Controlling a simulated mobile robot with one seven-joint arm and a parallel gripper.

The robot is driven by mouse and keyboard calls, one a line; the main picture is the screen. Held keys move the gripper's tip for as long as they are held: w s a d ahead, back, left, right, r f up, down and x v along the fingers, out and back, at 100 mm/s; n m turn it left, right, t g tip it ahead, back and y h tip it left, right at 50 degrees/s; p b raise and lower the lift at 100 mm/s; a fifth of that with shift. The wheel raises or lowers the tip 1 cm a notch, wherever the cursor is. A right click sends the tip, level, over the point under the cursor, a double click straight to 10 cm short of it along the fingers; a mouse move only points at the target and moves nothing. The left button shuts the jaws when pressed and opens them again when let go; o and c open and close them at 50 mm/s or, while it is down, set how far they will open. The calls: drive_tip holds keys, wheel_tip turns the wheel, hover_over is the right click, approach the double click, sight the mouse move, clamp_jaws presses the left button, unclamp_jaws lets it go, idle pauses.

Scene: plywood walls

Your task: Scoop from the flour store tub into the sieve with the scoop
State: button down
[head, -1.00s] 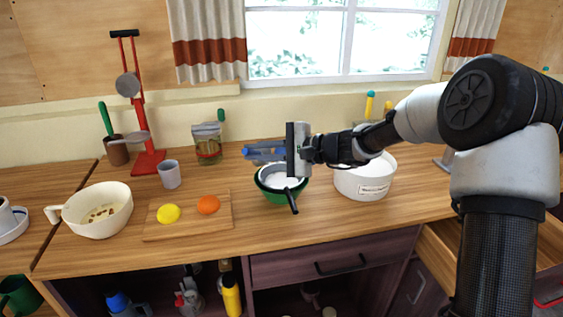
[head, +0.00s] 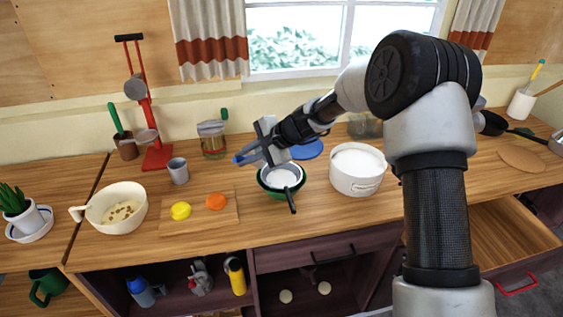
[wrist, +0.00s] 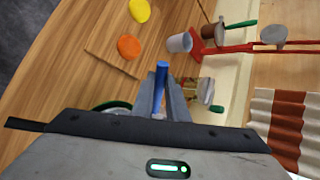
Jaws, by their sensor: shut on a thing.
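My gripper (head: 252,156) is above and slightly behind the sieve, tilted, its fingers pointing left. The sieve (head: 284,176), with a black handle toward the front, rests on a green bowl. Its inside looks pale; I cannot tell whether that is flour. The white flour store tub (head: 357,184), with a label on its front, stands open to the right of the sieve and holds white flour.
To the left are a cutting board (head: 198,224) with a yellow and an orange item, a grey cup (head: 178,171), a large cream bowl (head: 134,192) and a red stand (head: 157,157). A drawer (head: 500,240) is open at right.

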drive_tip(key=w+a+f+g+h, duration=0.1)
drive_tip(key=w+a+f+h, duration=0.1)
drive_tip(key=a+f+h, duration=0.3)
drive_tip(key=shift+w+a+f+g+h+p, duration=0.15)
drive_tip(key=shift+a+f+g+h+p, duration=0.2)
drive_tip(key=shift+a+h, duration=1.5)
drive_tip(key=shift+a+y, duration=0.55)
